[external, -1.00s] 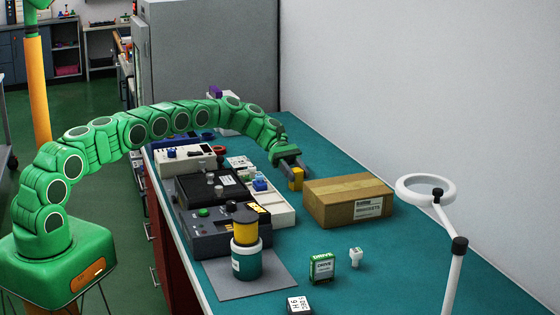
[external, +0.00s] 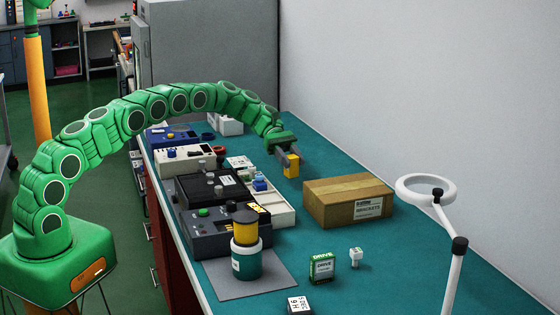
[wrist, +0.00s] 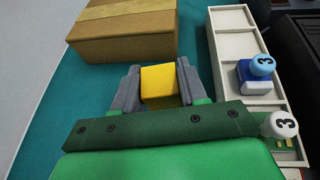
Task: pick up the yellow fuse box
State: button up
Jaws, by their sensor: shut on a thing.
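The yellow fuse box (external: 291,165) is a small yellow block between the grey fingers of my gripper (external: 284,158), at the far end of my green arm. In the wrist view the yellow fuse box (wrist: 160,85) sits between the two fingers of my gripper (wrist: 160,88), one on each side. My gripper is shut on it. In the external view it is behind and left of the cardboard box. I cannot tell for sure how far it is above the teal bench.
A cardboard box (external: 337,208) stands close by, right of my gripper. A white tray (wrist: 230,50) holds a blue block with a knob (wrist: 262,65). Black equipment (external: 205,188) stands left of the tray. A white ring lamp (external: 402,192) is at front right. Teal bench shows around my gripper.

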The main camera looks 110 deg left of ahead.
jog(key=s+d+r, duration=0.7)
jog(key=d+r, duration=0.1)
jog(key=d, duration=0.1)
jog(key=shift+s+d, duration=0.2)
jog(key=shift+s, duration=0.2)
